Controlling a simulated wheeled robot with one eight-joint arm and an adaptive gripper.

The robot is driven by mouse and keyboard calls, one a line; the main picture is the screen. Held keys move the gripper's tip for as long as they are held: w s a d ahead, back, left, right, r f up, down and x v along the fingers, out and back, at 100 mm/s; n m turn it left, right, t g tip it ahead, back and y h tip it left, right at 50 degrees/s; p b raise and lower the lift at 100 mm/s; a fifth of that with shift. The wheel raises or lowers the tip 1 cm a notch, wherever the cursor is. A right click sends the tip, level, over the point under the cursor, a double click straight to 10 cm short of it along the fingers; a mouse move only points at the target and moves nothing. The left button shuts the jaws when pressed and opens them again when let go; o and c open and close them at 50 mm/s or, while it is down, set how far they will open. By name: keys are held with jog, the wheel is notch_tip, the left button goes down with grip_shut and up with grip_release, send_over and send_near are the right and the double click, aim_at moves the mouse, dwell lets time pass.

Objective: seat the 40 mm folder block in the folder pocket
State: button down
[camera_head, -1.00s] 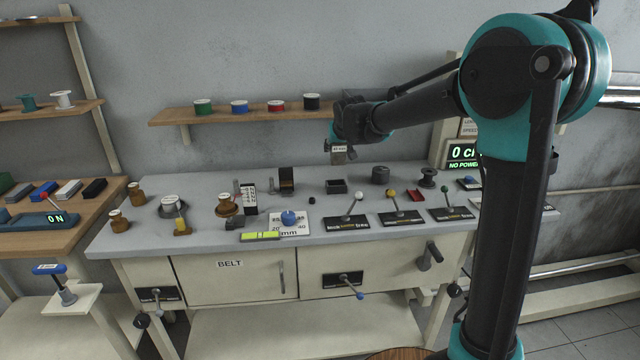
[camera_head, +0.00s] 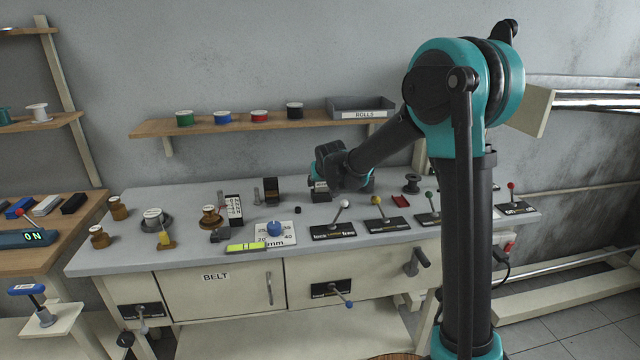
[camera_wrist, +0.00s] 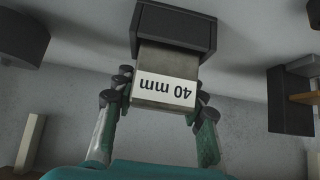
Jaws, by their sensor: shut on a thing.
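The 40 mm folder block (camera_wrist: 166,76) is a grey metal block with a white "40 mm" label, upside down in the wrist view. My gripper (camera_wrist: 160,118) is shut on it, with a finger on each side. In the head view my gripper (camera_head: 322,184) is low over the back of the bench, and the block (camera_head: 320,196) shows small beneath it. The folder pocket (camera_wrist: 178,28) appears to be the dark square box at the block's far end in the wrist view. The block's end meets or overlaps it; how deep it sits is hidden.
A dark upright piece (camera_wrist: 290,100) stands right of the block in the wrist view, and a dark round thing (camera_wrist: 22,38) is at upper left. In the head view, levers (camera_head: 343,204) stand in front of my gripper. A shelf with spools (camera_head: 222,117) is behind.

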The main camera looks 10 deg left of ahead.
jog(key=shift+f, duration=0.1)
jog(key=c, duration=0.9)
grip_release()
jog(key=v, duration=1.2)
